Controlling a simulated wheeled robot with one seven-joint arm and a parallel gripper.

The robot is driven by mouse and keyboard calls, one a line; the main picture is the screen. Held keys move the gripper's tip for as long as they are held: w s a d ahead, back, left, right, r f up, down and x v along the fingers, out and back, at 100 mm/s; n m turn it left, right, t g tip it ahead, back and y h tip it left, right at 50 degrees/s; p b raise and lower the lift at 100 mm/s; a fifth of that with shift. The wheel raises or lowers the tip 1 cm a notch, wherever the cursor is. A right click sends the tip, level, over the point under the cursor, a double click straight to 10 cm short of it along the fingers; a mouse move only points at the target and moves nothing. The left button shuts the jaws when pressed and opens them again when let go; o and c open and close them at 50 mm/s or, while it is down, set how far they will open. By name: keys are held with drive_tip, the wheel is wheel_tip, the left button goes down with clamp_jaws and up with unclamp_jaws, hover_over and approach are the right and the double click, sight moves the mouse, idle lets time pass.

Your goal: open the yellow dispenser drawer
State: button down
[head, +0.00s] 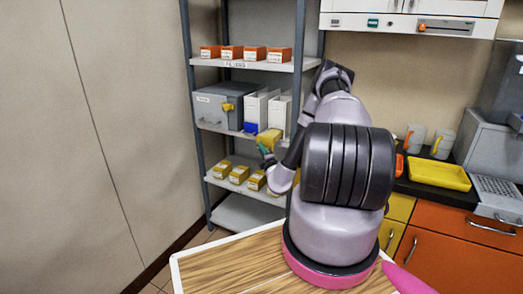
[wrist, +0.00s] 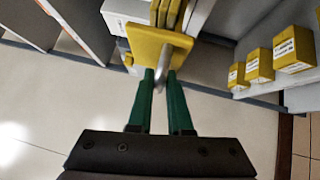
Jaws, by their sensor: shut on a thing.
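The yellow dispenser drawer (head: 269,136) is at the middle shelf of the rack, below the right white dispenser (head: 281,110). In the wrist view its yellow front (wrist: 143,44) stands out from the white housing (wrist: 124,11), and yellow packs (wrist: 170,12) show behind the front. My gripper (wrist: 160,78) has its green fingers shut on the drawer's metal handle (wrist: 162,70). In the head view my gripper (head: 265,151) is small, in front of the drawer, and my arm hides part of the rack.
A blue drawer (head: 250,128) sits under the left white dispenser (head: 260,105). A grey cabinet (head: 212,105) stands to its left. Yellow boxes (head: 239,174) line the shelf below, orange boxes (head: 231,52) the one above. Floor (wrist: 60,125) in front is clear.

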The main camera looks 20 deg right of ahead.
drive_tip(key=shift+r, duration=0.1)
drive_tip(key=c, duration=0.9)
unclamp_jaws()
drive_tip(key=shift+s, duration=0.1)
drive_tip(key=s, duration=0.3)
drive_tip(key=s+a+f, duration=0.1)
drive_tip(key=s, duration=0.6)
drive_tip(key=shift+s+a+f, duration=0.15)
drive_tip(key=shift+s+f, duration=0.05)
drive_tip(key=shift+s, duration=0.05)
